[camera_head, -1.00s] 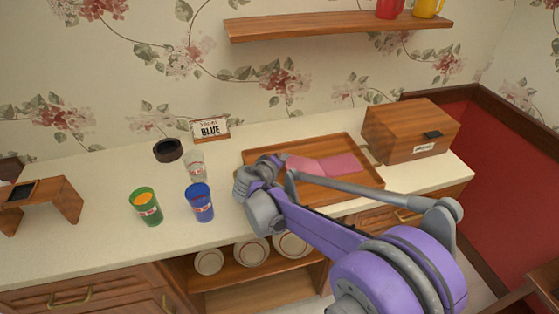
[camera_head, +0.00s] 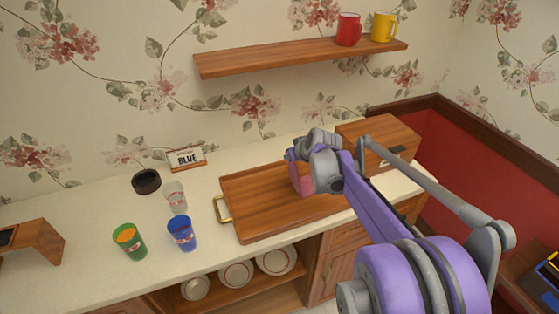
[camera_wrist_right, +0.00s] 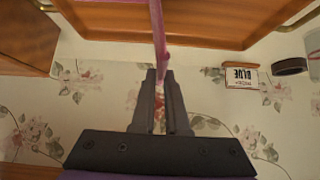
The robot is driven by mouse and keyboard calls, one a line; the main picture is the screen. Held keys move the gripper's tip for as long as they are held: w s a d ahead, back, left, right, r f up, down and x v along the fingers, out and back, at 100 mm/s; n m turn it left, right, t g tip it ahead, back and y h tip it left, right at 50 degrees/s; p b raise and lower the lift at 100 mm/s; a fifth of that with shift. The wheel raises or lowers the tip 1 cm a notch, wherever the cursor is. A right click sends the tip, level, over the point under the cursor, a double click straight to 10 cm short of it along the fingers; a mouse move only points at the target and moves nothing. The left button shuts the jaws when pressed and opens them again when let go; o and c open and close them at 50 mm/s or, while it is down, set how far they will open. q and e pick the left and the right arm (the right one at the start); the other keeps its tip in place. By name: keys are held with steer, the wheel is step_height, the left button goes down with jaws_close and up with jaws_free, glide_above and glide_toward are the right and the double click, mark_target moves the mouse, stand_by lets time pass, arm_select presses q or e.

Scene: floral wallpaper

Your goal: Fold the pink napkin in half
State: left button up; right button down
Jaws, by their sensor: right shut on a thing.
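The pink napkin (camera_head: 301,180) hangs from my right gripper (camera_head: 299,155) over the right half of the wooden tray (camera_head: 255,200). My arm hides part of the napkin in the head view. In the right wrist view, the napkin (camera_wrist_right: 158,30) shows as a narrow pink strip, seen nearly edge-on. It runs from between the shut fingers (camera_wrist_right: 160,78) toward the tray (camera_wrist_right: 215,22). I cannot tell whether its lower end touches the tray. My left gripper is not in view.
A wooden box (camera_head: 380,140) stands right of the tray. Left of the tray are a blue cup (camera_head: 181,233), a clear glass (camera_head: 176,197), a green cup (camera_head: 129,241), a dark round bowl (camera_head: 146,181) and a "BLUE" sign (camera_head: 186,158). A shelf (camera_head: 300,58) with mugs hangs above.

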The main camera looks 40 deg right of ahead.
steer(key=s+d+f+m+t+y, duration=0.1)
steer(key=d+y, duration=0.1)
steer(key=d, duration=0.3)
steer(key=s+d+f+m+y+b, duration=0.1)
steer(key=d+m+y, duration=0.1)
steer(key=d, duration=0.3)
steer(key=shift+s+t+y, duration=0.25)
steer(key=shift+t+y, duration=0.15)
steer(key=shift+y, duration=0.1)
steer(key=shift+d+f, duration=0.1)
steer(key=shift+d, duration=0.05)
steer(key=c, duration=0.9)
jaws_free()
steer(key=v, duration=1)
steer(key=shift+s+r, duration=0.25)
steer(key=shift+s, duration=0.05)
